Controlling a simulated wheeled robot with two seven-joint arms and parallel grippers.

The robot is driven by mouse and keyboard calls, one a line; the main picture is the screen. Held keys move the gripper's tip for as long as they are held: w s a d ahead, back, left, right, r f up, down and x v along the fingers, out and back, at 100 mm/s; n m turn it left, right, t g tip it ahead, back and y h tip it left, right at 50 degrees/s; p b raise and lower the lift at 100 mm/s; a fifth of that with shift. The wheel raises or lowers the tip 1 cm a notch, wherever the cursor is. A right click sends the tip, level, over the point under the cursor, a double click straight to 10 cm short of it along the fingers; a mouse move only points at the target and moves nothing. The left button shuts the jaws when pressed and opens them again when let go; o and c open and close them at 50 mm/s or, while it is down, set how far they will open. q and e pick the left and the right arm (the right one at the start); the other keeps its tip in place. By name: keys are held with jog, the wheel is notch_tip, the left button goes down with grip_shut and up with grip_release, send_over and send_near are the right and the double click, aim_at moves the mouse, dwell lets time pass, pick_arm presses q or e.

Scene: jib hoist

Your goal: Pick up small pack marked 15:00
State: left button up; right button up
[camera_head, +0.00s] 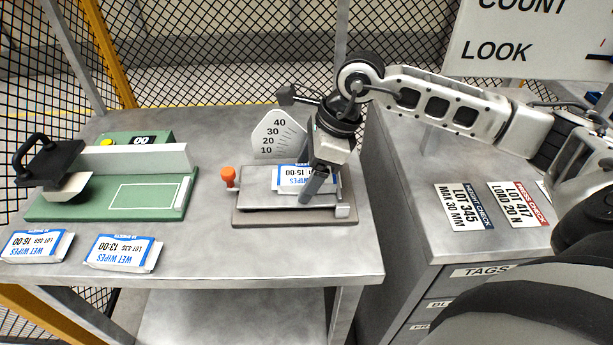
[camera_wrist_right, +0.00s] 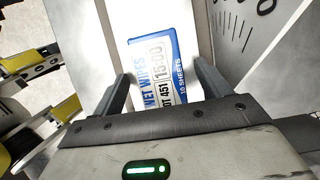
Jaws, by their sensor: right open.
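The small pack marked 15:00 (camera_head: 290,177) is white with a blue edge and lies on the grey plate of the dial device (camera_head: 265,200). The right gripper partly hides it in the head view. In the right wrist view the pack (camera_wrist_right: 155,62) lies label up, between and beyond the fingers. My right gripper (camera_head: 313,188) is open and points down over the right part of the pack. In the right wrist view its fingers (camera_wrist_right: 167,88) stand on either side of the pack's near end, with nothing visibly clamped. My left gripper is not in view.
Packs marked 16:00 (camera_head: 36,246) and 13:00 (camera_head: 123,252) lie at the table's front left. A green press (camera_head: 110,195) with a black handle stands behind them. The dial plate (camera_head: 277,134) rises behind the pack. A grey drawer cabinet (camera_head: 470,245) with tags stands at right.

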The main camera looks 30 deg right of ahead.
jog(key=shift+f+b, duration=0.2)
jog(key=shift+b, duration=0.15)
jog(key=c, duration=1.2)
jog(key=shift+o, duration=0.2)
